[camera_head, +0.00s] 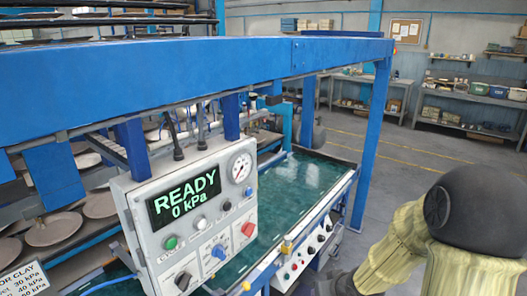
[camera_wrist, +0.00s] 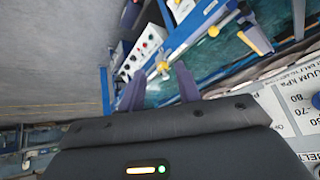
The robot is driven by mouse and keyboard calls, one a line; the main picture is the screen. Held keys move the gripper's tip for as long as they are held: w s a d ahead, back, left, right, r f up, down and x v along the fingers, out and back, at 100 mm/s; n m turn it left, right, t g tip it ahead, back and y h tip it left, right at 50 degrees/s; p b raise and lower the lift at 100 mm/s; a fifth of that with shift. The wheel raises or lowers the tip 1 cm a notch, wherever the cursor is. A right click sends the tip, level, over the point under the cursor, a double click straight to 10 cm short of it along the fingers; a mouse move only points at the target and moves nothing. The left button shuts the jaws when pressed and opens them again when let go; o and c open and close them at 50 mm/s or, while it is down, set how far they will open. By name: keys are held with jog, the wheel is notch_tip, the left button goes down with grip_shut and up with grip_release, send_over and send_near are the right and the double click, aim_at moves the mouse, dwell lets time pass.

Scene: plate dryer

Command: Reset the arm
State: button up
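My arm (camera_head: 405,235) shows at the lower right of the head view, with a dark rounded joint and cream-coloured links. It stands to the right of the machine. In the wrist view my gripper (camera_wrist: 159,72) has its two dark fingers spread apart. I see nothing held between them. Beyond the fingers are a blue-edged rail and the machine's teal surface. The head view does not clearly show the gripper.
A control panel (camera_head: 193,215) reads READY, 0 kPa. Beside it is a teal belt (camera_head: 308,185) under a blue frame (camera_head: 200,72). A smaller knob box (camera_head: 300,258) stands at the belt's right edge. Clay plates (camera_head: 52,229) fill racks at left. Grey floor (camera_head: 395,140) is open at right.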

jog(key=s+r+m+g+h, duration=0.1)
jog(key=s+r+g, duration=0.3)
jog(key=s, duration=0.8)
jog(key=shift+s+a+r+h, duration=0.25)
jog(key=shift+a+r+h, duration=0.25)
jog(key=shift+h, duration=0.1)
